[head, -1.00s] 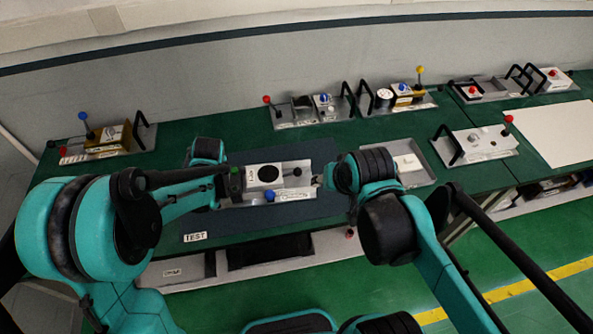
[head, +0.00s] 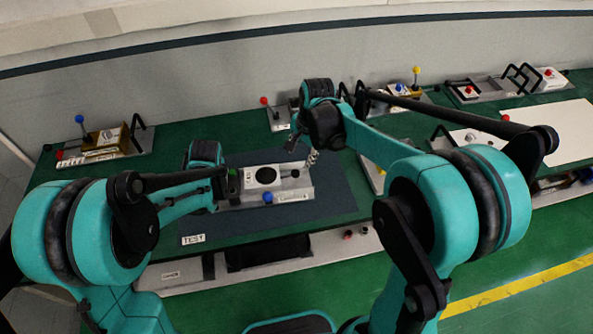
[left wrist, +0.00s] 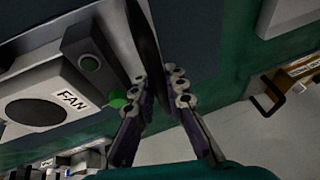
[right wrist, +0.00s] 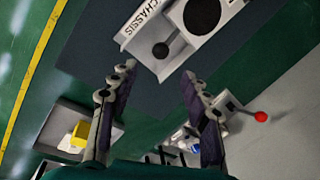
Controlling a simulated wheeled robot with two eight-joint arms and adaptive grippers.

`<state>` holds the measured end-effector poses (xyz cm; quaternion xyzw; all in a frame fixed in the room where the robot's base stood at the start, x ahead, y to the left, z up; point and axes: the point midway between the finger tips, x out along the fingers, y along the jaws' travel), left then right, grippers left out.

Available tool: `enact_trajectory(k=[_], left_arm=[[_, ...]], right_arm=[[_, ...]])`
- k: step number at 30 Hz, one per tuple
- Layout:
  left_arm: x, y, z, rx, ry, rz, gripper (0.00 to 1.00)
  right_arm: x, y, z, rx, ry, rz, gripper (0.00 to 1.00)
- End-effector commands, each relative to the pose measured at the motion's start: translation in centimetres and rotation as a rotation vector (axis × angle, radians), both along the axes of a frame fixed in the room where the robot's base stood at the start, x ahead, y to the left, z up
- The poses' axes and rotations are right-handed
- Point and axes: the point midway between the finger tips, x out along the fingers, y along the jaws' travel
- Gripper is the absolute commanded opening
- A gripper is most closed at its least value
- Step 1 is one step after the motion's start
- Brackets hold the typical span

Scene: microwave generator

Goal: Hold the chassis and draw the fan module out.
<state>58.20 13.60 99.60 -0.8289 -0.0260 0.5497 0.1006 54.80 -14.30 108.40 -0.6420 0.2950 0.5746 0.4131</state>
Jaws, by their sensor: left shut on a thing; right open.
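The chassis (head: 295,194) is a light grey plate on the dark mat; its CHASSIS label shows in the right wrist view (right wrist: 143,22). The fan module (head: 250,183), a pale block with a black round face, sits on it; its FAN label shows in the left wrist view (left wrist: 70,100). My left gripper (left wrist: 157,76) is shut on a black bar at the chassis's left end. In the head view my left gripper (head: 228,182) is partly hidden by its arm. My right gripper (right wrist: 158,75) is open and empty, in the head view (head: 311,157) just beyond the chassis's right back corner.
The dark mat (head: 335,195) is bare right of the chassis. A station with a blue-knobbed lever (head: 80,120) stands at the back left. Other stations with black handles (head: 520,75) line the back right. A blank white panel (head: 550,130) lies at the right.

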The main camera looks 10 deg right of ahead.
Motion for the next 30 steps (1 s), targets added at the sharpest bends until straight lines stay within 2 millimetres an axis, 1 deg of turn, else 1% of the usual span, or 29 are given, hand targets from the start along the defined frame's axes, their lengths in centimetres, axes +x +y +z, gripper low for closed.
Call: enact_trajectory(k=[9,12,15,18,21,28,29,30], left_arm=[[0.0,0.0,0.0,0.001,0.000,0.000,0.00],[0.0,0.0,0.0,0.001,0.000,0.000,0.00],[0.0,0.0,0.0,0.001,0.000,0.000,0.00],[0.0,0.0,0.0,0.001,0.000,0.000,0.00],[0.0,0.0,0.0,0.001,0.000,0.000,0.00],[0.0,0.0,0.0,0.001,0.000,0.000,0.00],[0.0,0.0,0.0,0.001,-0.001,0.000,0.00],[0.0,0.0,0.0,0.001,-0.001,0.000,0.00]], right_arm=[[1.1,0.7,-6.4,0.000,0.000,0.003,0.47],[1.3,0.8,-8.0,0.000,0.000,0.003,0.47],[1.6,0.9,-9.2,0.000,0.000,0.003,0.47],[1.7,1.0,-9.9,0.000,0.000,0.003,0.47],[1.7,1.0,-10.2,0.000,0.000,0.003,0.47],[1.7,1.0,-10.2,0.000,0.000,0.003,0.47],[1.7,1.0,-10.2,0.000,0.000,0.003,0.39],[1.7,1.0,-10.2,0.000,0.000,0.003,0.29]])
